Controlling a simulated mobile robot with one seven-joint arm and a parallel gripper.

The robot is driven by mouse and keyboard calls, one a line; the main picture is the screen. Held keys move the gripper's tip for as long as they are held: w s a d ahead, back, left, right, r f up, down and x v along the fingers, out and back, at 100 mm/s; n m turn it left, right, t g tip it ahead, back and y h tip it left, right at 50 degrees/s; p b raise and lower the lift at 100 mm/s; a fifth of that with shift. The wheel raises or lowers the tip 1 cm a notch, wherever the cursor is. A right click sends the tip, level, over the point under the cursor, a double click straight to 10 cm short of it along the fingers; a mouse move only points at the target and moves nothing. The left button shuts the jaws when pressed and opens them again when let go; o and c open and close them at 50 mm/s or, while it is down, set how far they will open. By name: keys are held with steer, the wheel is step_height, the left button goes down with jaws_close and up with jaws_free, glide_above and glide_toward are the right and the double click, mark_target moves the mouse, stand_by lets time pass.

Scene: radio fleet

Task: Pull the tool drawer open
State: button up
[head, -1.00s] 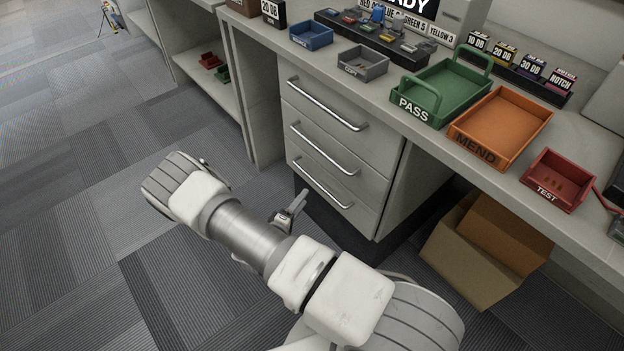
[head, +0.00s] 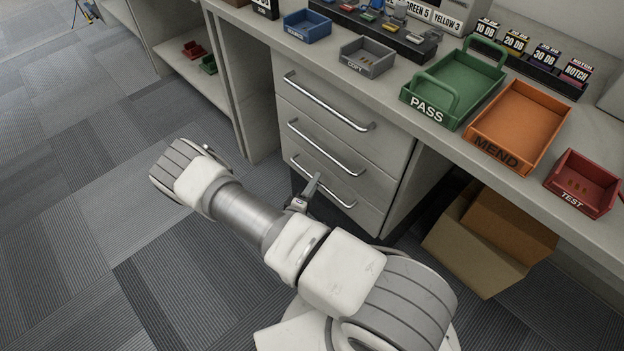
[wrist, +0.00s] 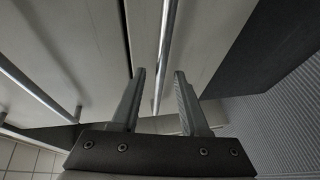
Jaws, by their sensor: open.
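A grey cabinet under the counter holds three stacked drawers, all closed, with bar handles: top (head: 328,101), middle (head: 325,148) and bottom (head: 322,181). No label shows which one is the tool drawer. My gripper (head: 311,188) is low in front of the bottom drawer, partly hidden behind my arm. In the wrist view my gripper (wrist: 160,72) is open, and the bottom handle (wrist: 166,50) runs between its two fingers in the picture, with a gap on each side. I cannot tell whether the fingertips reach past the bar. The middle handle (wrist: 38,88) shows at left.
The counter above carries a green PASS tray (head: 468,82), an orange MEND tray (head: 535,112), a red TEST tray (head: 570,200) and a grey COPY tray (head: 366,60). A cardboard box (head: 470,255) stands on the floor right of the cabinet.

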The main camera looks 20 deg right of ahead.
steer(key=shift+w+d, duration=0.15)
jaws_close()
stand_by(1.5)
